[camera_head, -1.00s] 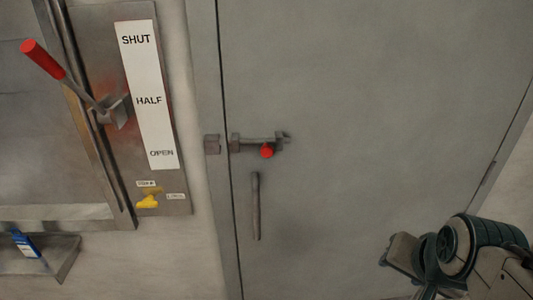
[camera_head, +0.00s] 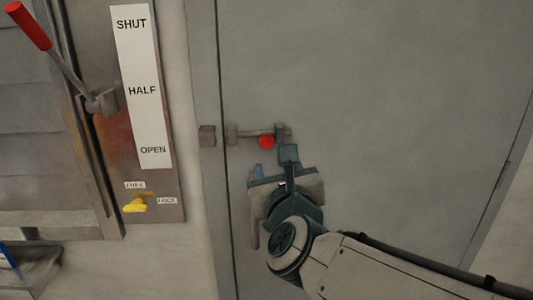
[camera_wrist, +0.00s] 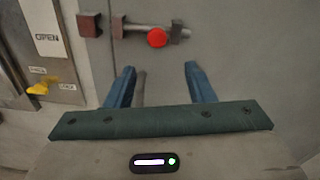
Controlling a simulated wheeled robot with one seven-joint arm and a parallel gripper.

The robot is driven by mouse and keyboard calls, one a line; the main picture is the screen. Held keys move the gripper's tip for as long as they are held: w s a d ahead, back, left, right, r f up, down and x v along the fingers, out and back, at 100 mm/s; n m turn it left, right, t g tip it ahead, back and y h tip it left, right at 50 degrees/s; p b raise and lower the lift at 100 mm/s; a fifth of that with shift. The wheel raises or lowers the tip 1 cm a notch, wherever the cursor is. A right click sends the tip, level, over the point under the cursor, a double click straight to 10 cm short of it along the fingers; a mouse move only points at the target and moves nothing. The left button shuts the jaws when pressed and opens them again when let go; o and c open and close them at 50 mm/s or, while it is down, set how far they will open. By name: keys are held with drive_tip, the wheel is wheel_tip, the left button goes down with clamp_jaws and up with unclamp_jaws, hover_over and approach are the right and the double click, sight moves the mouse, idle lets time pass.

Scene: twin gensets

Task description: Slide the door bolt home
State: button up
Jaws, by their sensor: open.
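The door bolt (camera_head: 255,133) is a grey horizontal bar on the grey door, with a red knob (camera_head: 267,142) near its right part. The keeper block (camera_head: 207,135) sits on the frame to the left. A gap shows between the keeper and the bolt's left bracket (camera_head: 231,134). In the wrist view the bolt (camera_wrist: 138,27), red knob (camera_wrist: 157,37) and keeper (camera_wrist: 89,24) all show clearly. My gripper (camera_head: 272,162) is just below the knob. In the wrist view its two blue fingers (camera_wrist: 158,72) are apart and empty, pointing toward the bolt, with the knob beyond them.
A vertical door handle (camera_wrist: 138,88) shows between my fingers, lower than the bolt. Left of the door are a SHUT/HALF/OPEN plate (camera_head: 142,85), a red-handled lever (camera_head: 29,25) and a yellow knob (camera_head: 135,206). The door surface to the right is clear.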

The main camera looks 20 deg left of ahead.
sight(267, 142)
drive_tip(key=w+a+p, duration=0.1)
drive_tip(key=w+a, duration=0.1)
drive_tip(key=w, duration=0.2)
drive_tip(key=w+a+m+p, duration=0.1)
drive_tip(key=w+a, duration=0.1)
drive_tip(key=w, duration=0.2)
drive_tip(key=w+a+m+p, duration=0.1)
drive_tip(key=w+a, duration=0.1)
drive_tip(key=w, duration=0.2)
drive_tip(key=shift+a+t, duration=0.3)
drive_tip(key=shift+a, duration=0.05)
clamp_jaws()
drive_tip(key=shift+m, duration=0.3)
